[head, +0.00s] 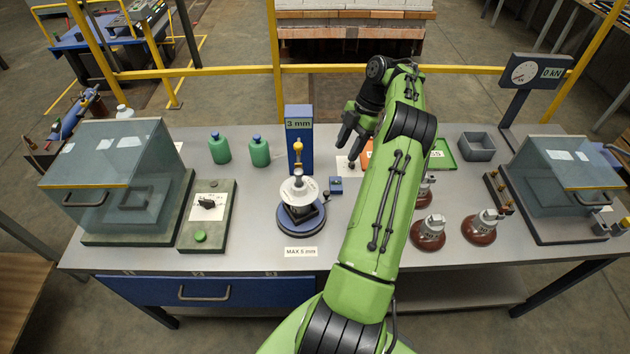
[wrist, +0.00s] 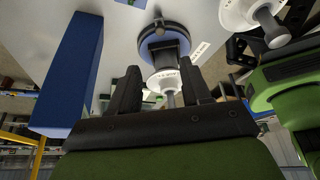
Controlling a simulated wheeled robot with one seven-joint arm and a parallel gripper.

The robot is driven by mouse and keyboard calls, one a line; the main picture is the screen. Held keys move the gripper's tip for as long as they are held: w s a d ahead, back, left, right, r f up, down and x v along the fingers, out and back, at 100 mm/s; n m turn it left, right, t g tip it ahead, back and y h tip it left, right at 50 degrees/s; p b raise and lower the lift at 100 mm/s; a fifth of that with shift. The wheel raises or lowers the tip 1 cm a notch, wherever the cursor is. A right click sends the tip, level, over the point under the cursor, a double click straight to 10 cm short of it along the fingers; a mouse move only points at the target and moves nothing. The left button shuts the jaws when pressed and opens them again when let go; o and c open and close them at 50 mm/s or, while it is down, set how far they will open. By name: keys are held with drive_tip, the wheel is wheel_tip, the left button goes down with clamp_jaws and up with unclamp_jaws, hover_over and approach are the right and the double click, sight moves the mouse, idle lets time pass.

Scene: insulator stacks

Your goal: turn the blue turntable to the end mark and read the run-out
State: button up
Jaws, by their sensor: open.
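The blue turntable (head: 288,224) stands mid-bench in the head view with a white disc insulator (head: 298,190) on a dark fitting. A yellow-topped probe (head: 298,146) stands over the insulator. The blue post (head: 299,150) behind has a display reading "3 mm". My gripper (head: 348,152) is open, above the bench, right of the post and apart from the turntable. In the wrist view, the turntable (wrist: 146,47) shows beyond my open fingers (wrist: 160,70), with a white disc (wrist: 158,82) appearing between them. The end mark cannot be made out.
A card "MAX 5 mm" (head: 300,252) lies in front of the turntable. Green bottles (head: 259,151) stand left, brown insulators (head: 428,234) right. Clear-hooded boxes (head: 110,165) occupy both ends. My arm hides some bench.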

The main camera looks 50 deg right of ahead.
sight(326, 193)
drive_tip(key=b+x, duration=0.4)
drive_tip(key=x, duration=1.1)
drive_tip(key=shift+f+b, duration=0.3)
drive_tip(key=shift+f, duration=0.05)
drive_tip(key=shift+a, duration=0.1)
clamp_jaws()
